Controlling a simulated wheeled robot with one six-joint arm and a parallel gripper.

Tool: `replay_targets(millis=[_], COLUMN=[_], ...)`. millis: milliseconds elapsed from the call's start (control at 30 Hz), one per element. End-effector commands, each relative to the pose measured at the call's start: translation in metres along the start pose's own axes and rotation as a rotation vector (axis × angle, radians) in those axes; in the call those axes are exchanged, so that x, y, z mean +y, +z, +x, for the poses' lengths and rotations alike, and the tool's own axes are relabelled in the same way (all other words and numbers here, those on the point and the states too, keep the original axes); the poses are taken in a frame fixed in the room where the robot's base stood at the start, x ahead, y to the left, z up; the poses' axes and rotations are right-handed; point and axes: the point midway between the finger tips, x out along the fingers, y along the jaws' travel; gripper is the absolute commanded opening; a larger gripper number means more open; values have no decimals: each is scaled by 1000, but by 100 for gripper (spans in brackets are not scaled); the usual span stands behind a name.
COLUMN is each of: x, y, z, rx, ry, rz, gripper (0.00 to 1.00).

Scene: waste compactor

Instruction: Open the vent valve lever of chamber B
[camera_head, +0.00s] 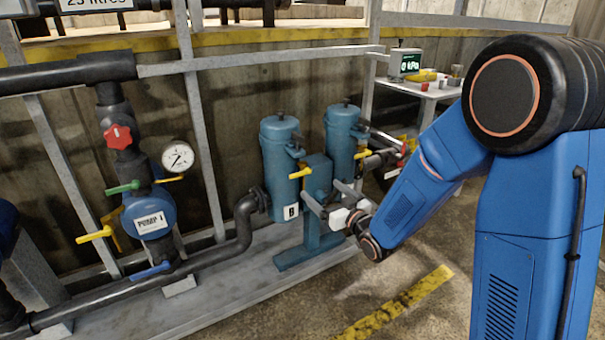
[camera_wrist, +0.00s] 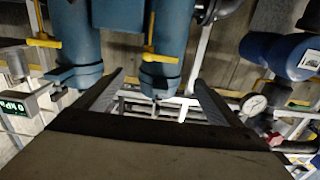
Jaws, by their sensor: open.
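Chamber B (camera_head: 280,150) is an upright blue cylinder with a white "B" label at its foot. A yellow lever (camera_head: 300,172) sticks out at its side, roughly level in the head view. The wrist view is upside down; there a yellow lever (camera_wrist: 150,38) stands in front of the right-hand blue cylinder (camera_wrist: 172,30), which appears to be chamber B. My gripper (camera_head: 321,189) is open and empty, just below and right of the lever. In the wrist view, my gripper (camera_wrist: 159,77) has its fingers spread, with the lever beyond the tips and apart from them.
A second blue cylinder (camera_head: 343,135) with its own yellow lever (camera_head: 361,154) stands right of chamber B. A blue post (camera_head: 316,190) stands close to my fingers. Pipes, a gauge (camera_head: 178,156) and a red knob (camera_head: 118,136) are at left. A display (camera_head: 408,64) reads 0 kPa.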

Motion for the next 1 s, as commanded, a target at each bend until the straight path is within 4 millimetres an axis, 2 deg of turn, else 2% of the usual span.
replay_targets(millis=[100,600,800,1000], x=[0,0,1,1], y=[0,0,0,0], z=[22,110,134,145], rx=[1,0,-1,-1], ry=[-1,0,1,1], rz=[0,0,0,0], gripper=[89,89,89,89])
